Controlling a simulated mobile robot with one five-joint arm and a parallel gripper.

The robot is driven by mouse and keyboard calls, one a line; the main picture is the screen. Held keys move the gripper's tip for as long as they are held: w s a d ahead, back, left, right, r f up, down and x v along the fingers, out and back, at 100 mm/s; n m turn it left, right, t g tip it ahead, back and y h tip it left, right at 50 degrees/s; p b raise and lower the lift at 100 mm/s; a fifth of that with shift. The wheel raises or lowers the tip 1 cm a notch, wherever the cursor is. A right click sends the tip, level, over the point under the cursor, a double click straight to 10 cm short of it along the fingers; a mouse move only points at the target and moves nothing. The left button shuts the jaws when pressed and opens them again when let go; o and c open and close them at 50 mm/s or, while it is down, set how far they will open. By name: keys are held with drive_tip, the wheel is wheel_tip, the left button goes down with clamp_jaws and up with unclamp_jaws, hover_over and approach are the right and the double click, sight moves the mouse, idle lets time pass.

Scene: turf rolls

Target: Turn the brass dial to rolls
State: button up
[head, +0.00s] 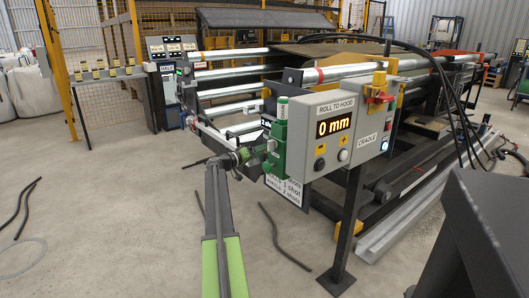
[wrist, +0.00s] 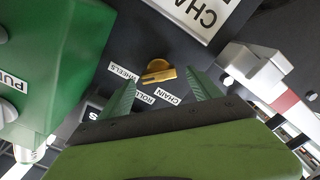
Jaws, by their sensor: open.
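The brass dial (wrist: 158,71) shows in the wrist view on a dark panel. Labels reading WHEELS (wrist: 124,72), ROLLS (wrist: 145,97) and CHAIN (wrist: 168,96) sit around its near side. Its raised bar lies roughly crosswise in the picture; I cannot tell for sure which label it points at. My gripper (wrist: 160,80) is open, with one green finger to the left of the dial and one to the right. The fingers look apart from it. In the head view my gripper (head: 255,153) is at the green box's left side, and the dial cannot be made out.
A pale grey bracket (wrist: 255,68) is on the right. In the head view a grey control box (head: 345,125) reading 0 mm stands on a post. Black hoses (head: 283,238) lie on the floor.

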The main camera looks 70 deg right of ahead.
drive_tip(key=shift+x, duration=0.85)
